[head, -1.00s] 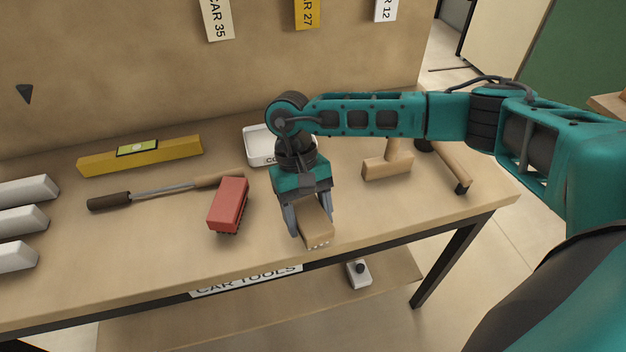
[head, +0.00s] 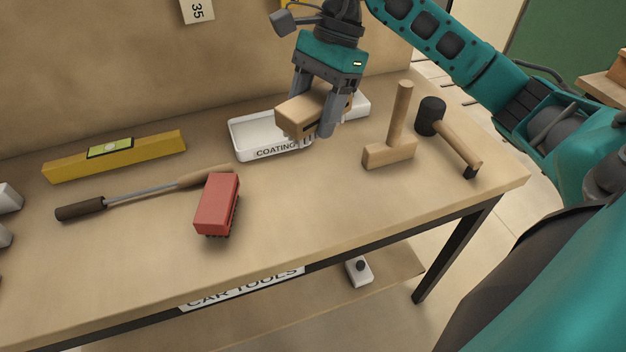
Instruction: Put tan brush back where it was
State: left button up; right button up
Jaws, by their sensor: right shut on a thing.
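The tan brush (head: 298,116) is a block with a tan body, held between the fingers of my right gripper (head: 312,115). My right gripper is shut on it and holds it up over the right part of a white tray (head: 240,143) labelled "COATING". The rest of the label is hidden behind the brush. A red brush (head: 218,203) with dark bristles stands on the table, left of and nearer than the tray. My left gripper is not in view.
A yellow level (head: 120,155) and a long tool with a dark handle (head: 80,209) lie at left. The table's front middle is clear.

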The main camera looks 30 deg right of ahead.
send_over(307, 194)
jog(key=d, duration=0.1)
jog(key=f, duration=1)
jog(key=shift+w+d+f+b, duration=0.1)
jog(key=shift+d+f+b, duration=0.1)
jog(key=shift+f+b, duration=0.1)
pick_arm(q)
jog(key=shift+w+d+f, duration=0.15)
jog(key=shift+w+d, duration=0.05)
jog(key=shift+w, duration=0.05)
pick_arm(e)
jog(key=shift+f, duration=2.25)
jog(key=shift+f+b, duration=0.2)
jog(key=shift+b, duration=0.2)
jog(key=o, duration=0.9)
jog(key=shift+r, duration=0.1)
jog(key=shift+d+r+p, duration=0.1)
jog(key=shift+r+p, duration=0.25)
jog(key=v, duration=1.1)
jog(key=shift+r, duration=0.3)
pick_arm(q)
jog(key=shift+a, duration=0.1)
